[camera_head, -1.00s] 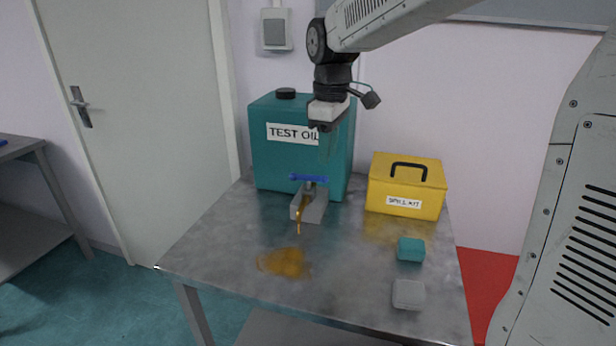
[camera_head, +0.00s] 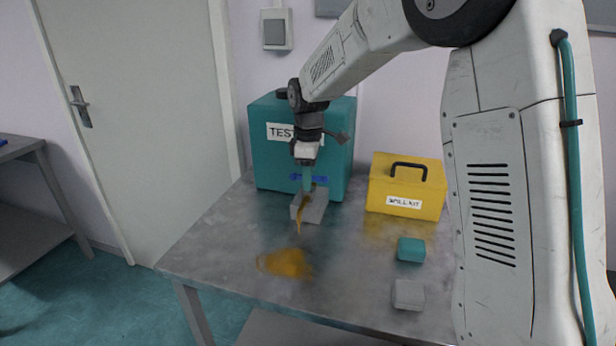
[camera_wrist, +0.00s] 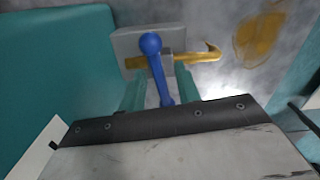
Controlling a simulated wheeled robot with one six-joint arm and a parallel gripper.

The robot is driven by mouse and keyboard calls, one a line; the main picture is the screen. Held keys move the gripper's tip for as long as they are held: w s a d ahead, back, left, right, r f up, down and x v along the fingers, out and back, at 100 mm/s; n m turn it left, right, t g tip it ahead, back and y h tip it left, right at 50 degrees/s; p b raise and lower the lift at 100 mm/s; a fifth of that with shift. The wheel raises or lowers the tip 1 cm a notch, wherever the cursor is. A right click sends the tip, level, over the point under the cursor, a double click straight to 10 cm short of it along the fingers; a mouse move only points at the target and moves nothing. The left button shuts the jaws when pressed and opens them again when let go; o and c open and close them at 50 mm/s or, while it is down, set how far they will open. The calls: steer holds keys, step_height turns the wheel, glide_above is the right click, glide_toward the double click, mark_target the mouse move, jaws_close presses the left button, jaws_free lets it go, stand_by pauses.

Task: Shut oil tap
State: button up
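The oil tap has a blue lever (camera_head: 321,179), partly hidden by my gripper, at the front of the teal TEST OIL container (camera_head: 270,160). In the wrist view the blue lever (camera_wrist: 157,66) crosses the brass tap pipe (camera_wrist: 142,62). Amber oil (camera_head: 299,226) hangs in a stream from the spout above the table. My gripper (camera_head: 307,188) points down at the tap. In the wrist view its teal fingers (camera_wrist: 160,90) are apart, one on each side of the lever. Whether either finger touches it, I cannot tell.
A grey block (camera_head: 312,210) sits under the tap. An amber puddle (camera_head: 285,263) lies on the metal table (camera_head: 225,245). A yellow spill kit box (camera_head: 405,187) stands to the right, with a teal block (camera_head: 411,249) and a grey block (camera_head: 408,295) nearer the front.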

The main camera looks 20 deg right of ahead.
steer(key=shift+f, duration=0.1)
jaws_close()
steer(key=shift+m, duration=0.8)
jaws_free()
step_height(320, 180, up, 8)
steer(key=shift+f, duration=0.1)
stand_by(0.4)
